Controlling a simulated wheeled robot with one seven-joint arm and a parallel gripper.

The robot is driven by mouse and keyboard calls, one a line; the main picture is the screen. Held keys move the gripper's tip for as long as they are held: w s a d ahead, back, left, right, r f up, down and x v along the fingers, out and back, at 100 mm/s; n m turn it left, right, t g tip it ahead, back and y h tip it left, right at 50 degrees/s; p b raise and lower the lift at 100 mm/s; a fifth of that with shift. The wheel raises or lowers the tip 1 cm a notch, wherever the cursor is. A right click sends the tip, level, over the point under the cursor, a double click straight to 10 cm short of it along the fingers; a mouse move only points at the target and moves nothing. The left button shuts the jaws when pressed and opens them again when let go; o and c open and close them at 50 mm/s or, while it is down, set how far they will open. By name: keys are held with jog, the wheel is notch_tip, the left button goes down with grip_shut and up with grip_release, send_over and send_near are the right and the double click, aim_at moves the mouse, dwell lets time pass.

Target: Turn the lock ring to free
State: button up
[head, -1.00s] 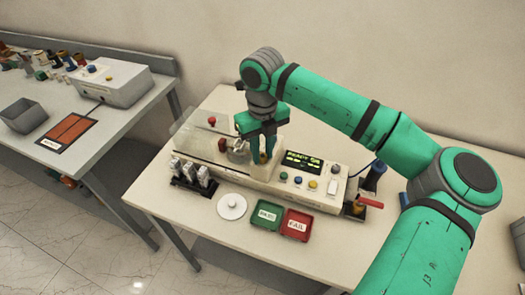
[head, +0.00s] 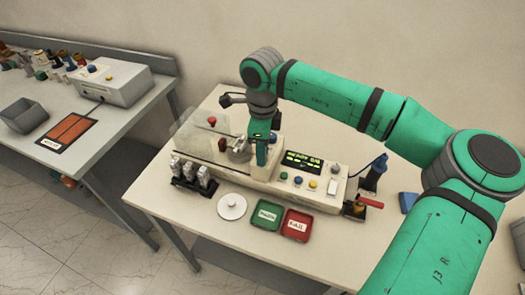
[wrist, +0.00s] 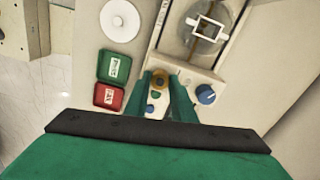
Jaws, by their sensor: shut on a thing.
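My gripper (head: 261,163) points down over the middle of the beige test machine (head: 222,178), just right of its round metal fitting (head: 238,153).
A lit display (head: 303,161) and several buttons sit right of my gripper. A green tray (head: 265,214), a red tray (head: 297,224) and a white disc (head: 231,206) lie in front of the machine. A red-handled device (head: 366,201) stands at its right end.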

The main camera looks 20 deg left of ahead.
jog(key=n, duration=0.6)
jog(key=shift+r+n, duration=0.1)
jog(key=shift+n, duration=0.2)
dwell(0.4)
jog(key=o, duration=1.1)
jog(key=shift+c, duration=0.2)
notch_tip(320, 180, up, 11)
